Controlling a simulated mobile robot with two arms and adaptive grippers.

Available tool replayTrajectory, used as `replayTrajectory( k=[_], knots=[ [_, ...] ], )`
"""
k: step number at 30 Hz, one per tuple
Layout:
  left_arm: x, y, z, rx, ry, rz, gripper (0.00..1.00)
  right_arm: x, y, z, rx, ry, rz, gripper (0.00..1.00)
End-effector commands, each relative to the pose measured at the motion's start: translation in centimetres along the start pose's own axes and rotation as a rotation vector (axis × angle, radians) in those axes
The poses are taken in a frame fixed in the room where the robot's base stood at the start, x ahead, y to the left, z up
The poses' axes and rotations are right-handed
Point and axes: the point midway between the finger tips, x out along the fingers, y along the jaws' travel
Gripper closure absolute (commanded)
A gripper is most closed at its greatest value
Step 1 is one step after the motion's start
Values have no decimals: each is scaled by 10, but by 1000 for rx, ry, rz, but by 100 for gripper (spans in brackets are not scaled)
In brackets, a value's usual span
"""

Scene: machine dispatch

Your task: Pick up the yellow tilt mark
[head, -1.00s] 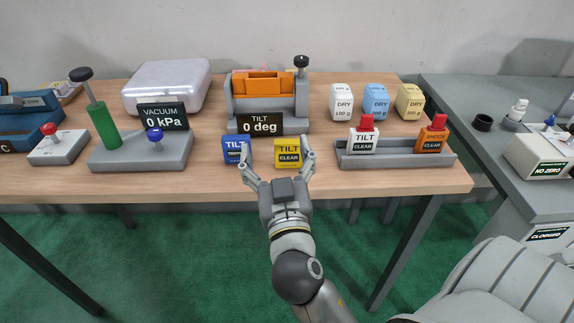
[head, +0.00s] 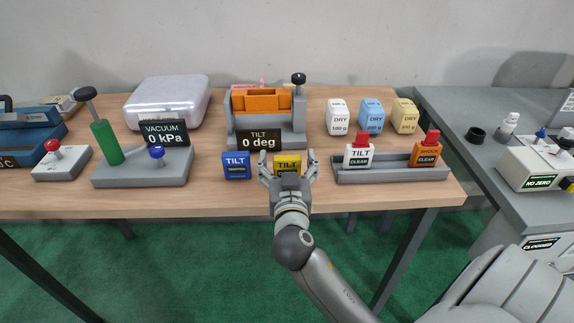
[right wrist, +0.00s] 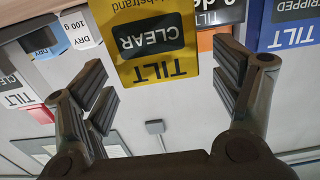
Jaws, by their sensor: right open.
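The yellow tilt mark (head: 287,163) stands near the front edge of the table, labelled TILT and CLEAR. My right gripper (head: 287,166) is open right in front of it, with one finger on each side; its palm hides the lower part of the mark in the head view. In the right wrist view the mark (right wrist: 155,42) appears upside down between the open fingers (right wrist: 163,92), with a gap visible on both sides. I cannot tell whether the fingertips reach past its front face. My left gripper is not in view.
A blue TILT block (head: 236,165) stands close to the left. A grey tray (head: 392,175) with white and orange red-topped blocks is to the right. The tilt stand (head: 270,137) reading 0 deg is behind, and a vacuum unit (head: 142,170) is further left.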

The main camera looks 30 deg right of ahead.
Motion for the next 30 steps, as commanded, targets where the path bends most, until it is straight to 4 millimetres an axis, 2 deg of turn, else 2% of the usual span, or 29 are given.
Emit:
replayTrajectory(
  k=[3,10,21,30],
  knots=[
    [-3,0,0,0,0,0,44,9,0,-1,-1,0,0,16],
    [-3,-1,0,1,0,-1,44,10,0,0,0,-1,0,16],
    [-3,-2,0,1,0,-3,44,10,0,0,0,-1,0,64],
    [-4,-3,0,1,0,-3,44,10,0,-1,0,0,-1,65]
  ],
)
